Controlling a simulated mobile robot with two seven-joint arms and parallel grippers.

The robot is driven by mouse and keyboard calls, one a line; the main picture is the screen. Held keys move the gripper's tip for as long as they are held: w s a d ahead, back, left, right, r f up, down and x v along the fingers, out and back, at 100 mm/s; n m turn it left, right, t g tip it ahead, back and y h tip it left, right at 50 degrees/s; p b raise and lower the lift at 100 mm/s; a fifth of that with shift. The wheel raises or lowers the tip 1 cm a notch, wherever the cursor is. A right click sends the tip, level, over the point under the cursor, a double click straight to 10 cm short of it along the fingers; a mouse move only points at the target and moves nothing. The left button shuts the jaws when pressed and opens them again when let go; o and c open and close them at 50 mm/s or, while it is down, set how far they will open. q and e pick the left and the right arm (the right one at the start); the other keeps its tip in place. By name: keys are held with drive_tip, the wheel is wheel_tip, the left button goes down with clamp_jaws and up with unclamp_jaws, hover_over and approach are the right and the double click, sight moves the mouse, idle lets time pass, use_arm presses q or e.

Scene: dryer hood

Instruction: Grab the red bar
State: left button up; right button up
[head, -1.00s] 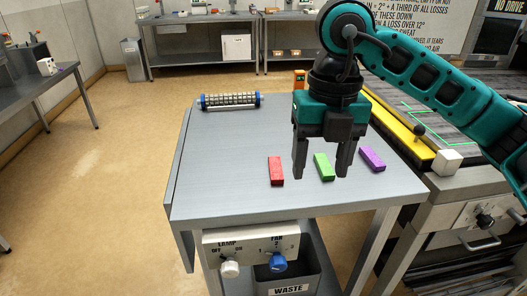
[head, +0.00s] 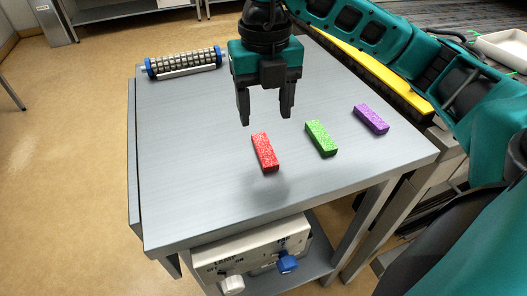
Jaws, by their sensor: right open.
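The red bar (head: 265,152) lies flat on the grey metal table (head: 190,190), left of the green bar (head: 321,138) and the purple bar (head: 371,119). My right gripper (head: 266,118) hangs with its fingers pointing down, above and just behind the red bar in the head view. Its two fingers are apart with nothing between them. It does not appear to touch the bar. My left gripper is not in view.
A caged roller with blue ends (head: 183,63) lies at the table's back left. Below the front edge is a control box (head: 250,262) with a white and a blue knob. A yellow rail (head: 375,72) runs along the right.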

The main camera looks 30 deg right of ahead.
sight(264, 147)
wheel_tip(264, 147, down, 8)
drive_tip(key=shift+r, duration=0.1)
idle(0.4)
drive_tip(key=c, duration=1.1)
drive_tip(key=shift+r, duration=0.15)
drive_tip(key=shift+c, duration=0.2)
